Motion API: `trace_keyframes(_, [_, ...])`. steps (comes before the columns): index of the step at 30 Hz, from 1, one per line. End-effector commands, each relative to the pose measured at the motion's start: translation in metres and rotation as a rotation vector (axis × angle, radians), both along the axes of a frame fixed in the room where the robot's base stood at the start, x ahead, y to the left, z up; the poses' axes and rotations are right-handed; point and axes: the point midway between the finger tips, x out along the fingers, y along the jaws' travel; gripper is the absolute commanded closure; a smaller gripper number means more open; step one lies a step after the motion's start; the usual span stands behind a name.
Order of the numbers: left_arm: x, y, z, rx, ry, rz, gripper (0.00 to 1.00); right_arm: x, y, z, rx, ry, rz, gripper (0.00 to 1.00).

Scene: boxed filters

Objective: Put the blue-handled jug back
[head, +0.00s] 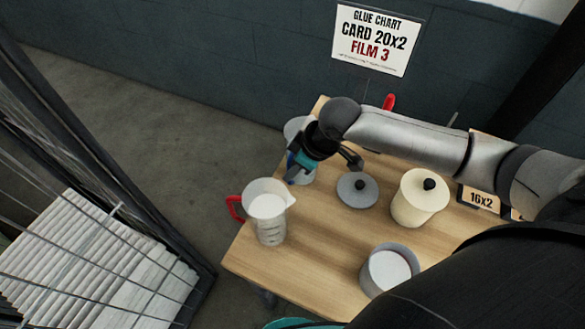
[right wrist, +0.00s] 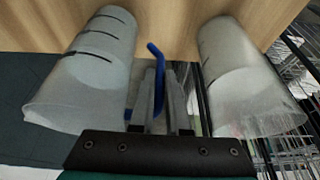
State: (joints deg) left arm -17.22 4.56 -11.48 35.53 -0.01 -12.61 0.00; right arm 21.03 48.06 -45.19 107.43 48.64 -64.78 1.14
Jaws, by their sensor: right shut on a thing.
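The blue-handled jug (head: 296,127) is clear and partly hidden behind my right gripper at the far left of the table. My right gripper (head: 322,165) reaches over it from the right. In the right wrist view my right gripper (right wrist: 162,80) has its fingers closed on the blue handle (right wrist: 156,52), beside the clear jug body (right wrist: 92,75) with black marks. I cannot tell whether the jug's base touches the table. My left gripper is not in view.
A "16x2" card (head: 478,199) stands right. A wall sign (head: 376,40) reads "FILM 3".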

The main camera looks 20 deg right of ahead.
Motion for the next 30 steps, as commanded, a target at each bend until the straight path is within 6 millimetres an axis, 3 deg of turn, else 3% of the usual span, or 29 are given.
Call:
trace_keyframes(3, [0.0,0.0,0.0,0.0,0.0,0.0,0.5,0.002,0.0,-0.001,0.002,-0.005,0.0,1.0])
trace_keyframes(4, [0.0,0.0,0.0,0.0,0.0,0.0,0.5,0.0,0.0,-0.003,0.0,0.0,-0.001,0.84])
trace_keyframes(12, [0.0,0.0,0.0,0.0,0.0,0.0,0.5,0.0,0.0,-0.003,0.0,0.0,-0.001,0.56])
trace_keyframes(22, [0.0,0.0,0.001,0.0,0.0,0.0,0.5,-0.001,-0.002,0.004,-0.001,0.0,0.0,0.56])
trace_keyframes(30, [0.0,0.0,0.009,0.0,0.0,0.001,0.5,-0.014,-0.016,0.051,-0.003,-0.003,-0.001,0.56])
